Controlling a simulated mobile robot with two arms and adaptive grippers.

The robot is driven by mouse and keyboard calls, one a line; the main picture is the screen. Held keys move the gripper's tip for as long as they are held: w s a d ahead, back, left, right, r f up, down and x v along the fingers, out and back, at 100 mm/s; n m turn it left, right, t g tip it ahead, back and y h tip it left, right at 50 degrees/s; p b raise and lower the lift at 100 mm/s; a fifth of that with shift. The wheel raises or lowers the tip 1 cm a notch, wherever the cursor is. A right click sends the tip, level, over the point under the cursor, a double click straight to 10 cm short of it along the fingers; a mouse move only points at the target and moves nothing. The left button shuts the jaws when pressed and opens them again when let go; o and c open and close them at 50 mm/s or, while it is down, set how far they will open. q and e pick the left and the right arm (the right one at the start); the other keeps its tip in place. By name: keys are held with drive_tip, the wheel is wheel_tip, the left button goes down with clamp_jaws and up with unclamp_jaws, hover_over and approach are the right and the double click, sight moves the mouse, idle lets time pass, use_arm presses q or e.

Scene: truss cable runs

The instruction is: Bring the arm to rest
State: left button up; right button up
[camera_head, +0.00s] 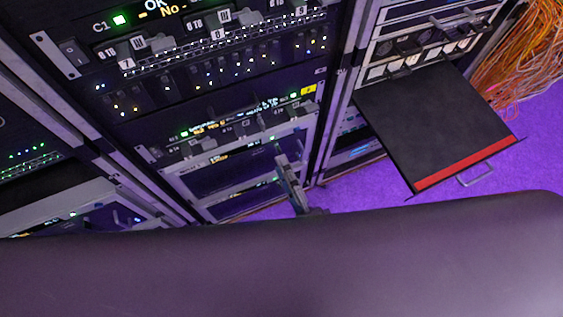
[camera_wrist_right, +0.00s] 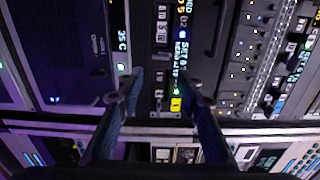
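My right gripper (camera_head: 289,170) shows in the head view in front of the lower part of the middle rack, above the dark curved shape that fills the bottom of the picture. In the right wrist view my right gripper (camera_wrist_right: 161,80) has its two fingers spread apart, with nothing between them. The rack's equipment panels lie beyond the fingertips; whether a finger touches one cannot be told. Most of the right arm is hidden in the head view. My left gripper is in neither view.
A black pulled-out shelf (camera_head: 435,125) with a red front edge juts from the right rack. Orange cables (camera_head: 520,60) hang at the far right. The middle rack (camera_head: 215,75) carries lit panels with switches and plugs. Purple floor (camera_head: 535,150) is clear at the right.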

idle(0.4)
drive_tip(key=s+d+f+n+g+h, duration=0.1)
drive_tip(key=s+d+f+n+g, duration=0.2)
drive_tip(key=f, duration=0.7)
drive_tip(key=s+d+f+n+g, duration=0.15)
drive_tip(key=f+n, duration=0.25)
drive_tip(key=f, duration=0.6)
drive_tip(key=s+d+f+n+g+h, duration=0.1)
drive_tip(key=d+f+n+g, duration=0.25)
drive_tip(key=f, duration=0.65)
drive_tip(key=s+d+f+n+g+h, duration=0.1)
drive_tip(key=s+d+f+n+g, duration=0.2)
drive_tip(key=s+d+f, duration=0.3)
drive_tip(key=s+d+f+n+g+h, duration=0.2)
drive_tip(key=s+d+f+g, duration=0.3)
drive_tip(key=s+f, duration=0.6)
drive_tip(key=s+n, duration=0.1)
drive_tip(key=s, duration=0.4)
drive_tip(key=shift+d+h, duration=0.3)
drive_tip(key=shift+d, duration=0.1)
drive_tip(key=shift+n, duration=0.35)
